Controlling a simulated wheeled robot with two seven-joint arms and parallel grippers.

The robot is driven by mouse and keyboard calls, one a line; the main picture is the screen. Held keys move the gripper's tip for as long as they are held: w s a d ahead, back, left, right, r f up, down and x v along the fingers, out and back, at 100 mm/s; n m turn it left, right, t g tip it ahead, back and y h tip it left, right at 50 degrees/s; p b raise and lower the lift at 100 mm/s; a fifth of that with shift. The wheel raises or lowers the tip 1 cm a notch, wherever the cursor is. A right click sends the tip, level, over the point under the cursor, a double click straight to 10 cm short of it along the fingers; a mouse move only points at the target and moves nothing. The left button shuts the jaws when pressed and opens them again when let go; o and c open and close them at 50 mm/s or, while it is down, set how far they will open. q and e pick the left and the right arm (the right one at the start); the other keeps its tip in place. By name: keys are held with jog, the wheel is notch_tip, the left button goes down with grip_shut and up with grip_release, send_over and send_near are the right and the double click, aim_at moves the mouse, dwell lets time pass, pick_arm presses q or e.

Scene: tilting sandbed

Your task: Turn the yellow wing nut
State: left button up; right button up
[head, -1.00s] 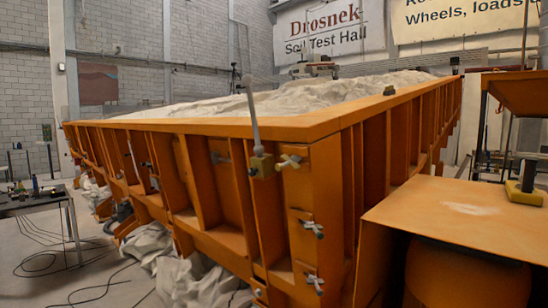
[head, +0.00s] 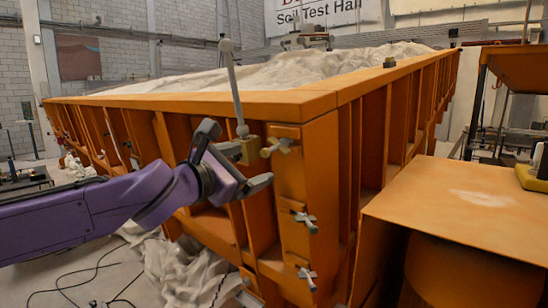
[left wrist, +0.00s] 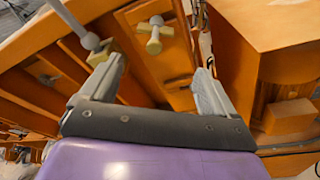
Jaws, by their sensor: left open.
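The yellow wing nut (head: 278,147) sits on the upper part of the orange corner plate of the sandbed, just right of a brass-coloured clamp block (head: 250,150). My left gripper (head: 250,166) is open and empty, just below and left of the nut in the head view, its upper finger partly in front of the block. In the left wrist view the wing nut (left wrist: 154,34) shows beyond the gap between the fingertips (left wrist: 160,66), apart from both. My right gripper is not in view.
A grey rod (head: 233,85) with ball ends rises from the clamp block. Two grey wing nuts (head: 304,218) (head: 306,273) sit lower on the same plate. An orange box top (head: 480,205) stands at the right. Sand (head: 300,72) fills the bed behind its rim.

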aim_at(276, 146)
pick_arm(q)
jog(key=p+x, duration=0.1)
jog(key=x, duration=0.2)
jog(key=r+p+x, duration=0.1)
jog(key=x, duration=0.2)
jog(key=r+p+x, duration=0.1)
jog(key=x, duration=0.3)
jog(key=shift+w+d+r, duration=0.1)
jog(key=shift+d+r, duration=0.05)
jog(key=shift+r, duration=0.05)
jog(key=c, duration=1.1)
